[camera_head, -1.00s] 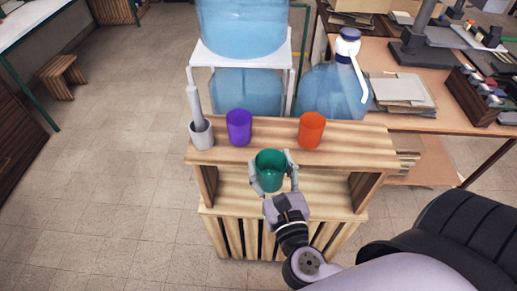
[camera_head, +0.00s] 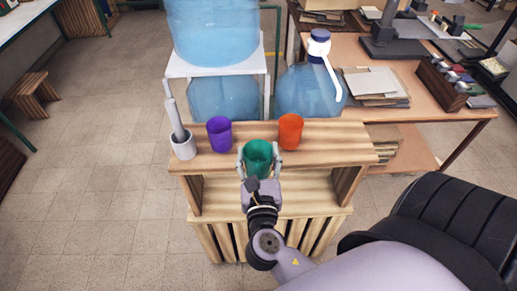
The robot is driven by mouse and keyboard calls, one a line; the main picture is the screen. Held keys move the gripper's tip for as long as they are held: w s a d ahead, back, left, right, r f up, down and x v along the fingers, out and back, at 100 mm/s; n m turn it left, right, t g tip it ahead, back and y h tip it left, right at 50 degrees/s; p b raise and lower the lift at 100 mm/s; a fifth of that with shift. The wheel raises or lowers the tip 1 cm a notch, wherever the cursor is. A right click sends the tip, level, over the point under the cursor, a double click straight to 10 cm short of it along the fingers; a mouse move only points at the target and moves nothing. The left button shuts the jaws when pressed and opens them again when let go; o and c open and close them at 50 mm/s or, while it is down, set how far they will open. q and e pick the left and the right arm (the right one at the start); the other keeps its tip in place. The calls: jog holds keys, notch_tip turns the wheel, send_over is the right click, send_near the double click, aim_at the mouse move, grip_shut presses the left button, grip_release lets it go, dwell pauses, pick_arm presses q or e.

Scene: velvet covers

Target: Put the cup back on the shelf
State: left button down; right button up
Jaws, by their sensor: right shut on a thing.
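A green cup (camera_head: 258,157) is held upright in my right gripper (camera_head: 259,162), whose fingers are shut on its two sides. The cup is at the front edge of the wooden shelf top (camera_head: 335,146), between and in front of a purple cup (camera_head: 219,133) and an orange cup (camera_head: 290,130). I cannot tell whether its base touches the shelf; the gripper hides its lower part. The purple and orange cups stand upright on the shelf top. My left gripper is not in view.
A grey holder (camera_head: 183,146) with an upright stick stands at the shelf's left end. Large blue water bottles (camera_head: 222,98) are behind it, one on a white stand (camera_head: 215,66). A jug with a handle (camera_head: 312,90) and a cluttered table (camera_head: 400,80) are behind right.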

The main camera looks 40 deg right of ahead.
aim_at(257, 150)
jog(key=shift+w+d+f+b, duration=0.4)
jog(key=shift+w+d, duration=0.1)
jog(key=shift+w, duration=0.3)
jog(key=shift+w+d+f+b, duration=0.25)
jog(key=shift+w+d+f, duration=0.15)
jog(key=shift+w, duration=0.35)
jog(key=shift+w+d+r, duration=0.1)
jog(key=shift+w+d, duration=0.1)
jog(key=shift+w, duration=0.1)
jog(key=shift+p+x, duration=0.55)
jog(key=shift+x, duration=0.4)
jog(key=shift+f+p+x, duration=0.2)
jog(key=shift+x, duration=0.75)
jog(key=shift+f+p+x, duration=0.15)
jog(key=shift+f+x, duration=0.05)
jog(key=shift+x, duration=2.1)
jog(key=shift+f, duration=0.2)
jog(key=shift+s+f, duration=0.1)
jog(key=shift+f, duration=0.45)
jog(key=o, duration=1.3)
